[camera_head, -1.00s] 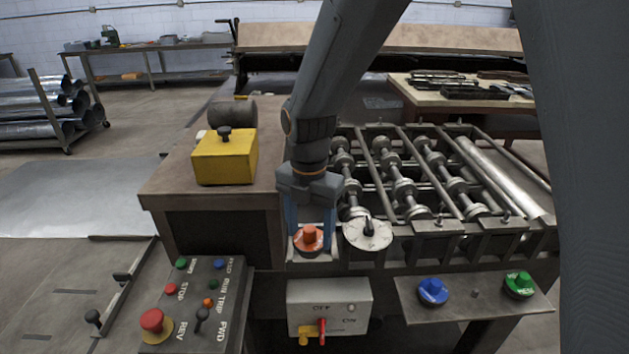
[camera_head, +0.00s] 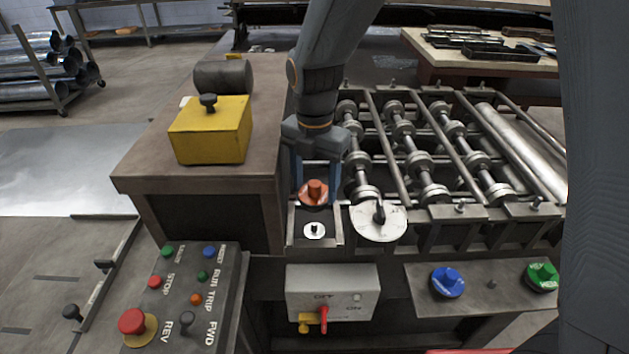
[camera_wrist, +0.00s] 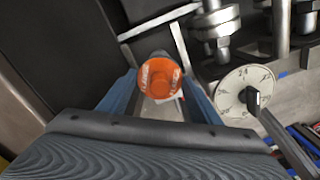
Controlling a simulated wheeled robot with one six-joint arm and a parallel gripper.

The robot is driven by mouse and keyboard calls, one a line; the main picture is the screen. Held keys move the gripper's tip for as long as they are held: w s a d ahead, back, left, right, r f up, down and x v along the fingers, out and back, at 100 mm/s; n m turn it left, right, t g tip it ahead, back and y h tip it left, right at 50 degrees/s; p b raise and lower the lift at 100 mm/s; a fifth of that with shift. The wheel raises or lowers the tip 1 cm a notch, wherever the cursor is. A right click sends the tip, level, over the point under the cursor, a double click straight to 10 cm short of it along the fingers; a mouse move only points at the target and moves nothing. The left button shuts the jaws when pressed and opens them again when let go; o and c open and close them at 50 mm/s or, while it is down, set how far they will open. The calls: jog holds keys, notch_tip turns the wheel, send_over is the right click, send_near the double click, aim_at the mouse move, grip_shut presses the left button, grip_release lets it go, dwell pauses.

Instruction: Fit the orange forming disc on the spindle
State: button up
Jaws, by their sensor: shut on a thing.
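The orange forming disc (camera_head: 314,191) is between the blue fingers of my gripper (camera_head: 317,186), which is shut on it. The disc also shows in the wrist view (camera_wrist: 160,77), between the fingertips of my gripper (camera_wrist: 160,88). In the head view a small spindle (camera_head: 314,229) with a dark post on a pale round base stands in a grey square frame. The disc appears above and behind the spindle in that view, apart from it. In the wrist view the spindle cannot be made out.
A white dial (camera_head: 379,222) with a black pointer sits just right of the spindle frame. The roller machine (camera_head: 421,160) extends right. Blue (camera_head: 447,282) and green (camera_head: 541,277) discs rest on a front shelf. A yellow box (camera_head: 211,131) and a switch box (camera_head: 333,291) stand nearby.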

aim_at(314, 200)
jog(key=shift+f+b, duration=1.8)
jog(key=shift+f, duration=0.6)
jog(key=shift+f+b, duration=0.3)
jog(key=shift+f, duration=0.55)
jog(key=shift+f, duration=0.85)
jog(key=shift+f, duration=0.35)
jog(key=shift+f, duration=0.1)
jog(key=o, duration=1.5)
jog(key=c, duration=0.3)
jog(key=shift+o, duration=0.5)
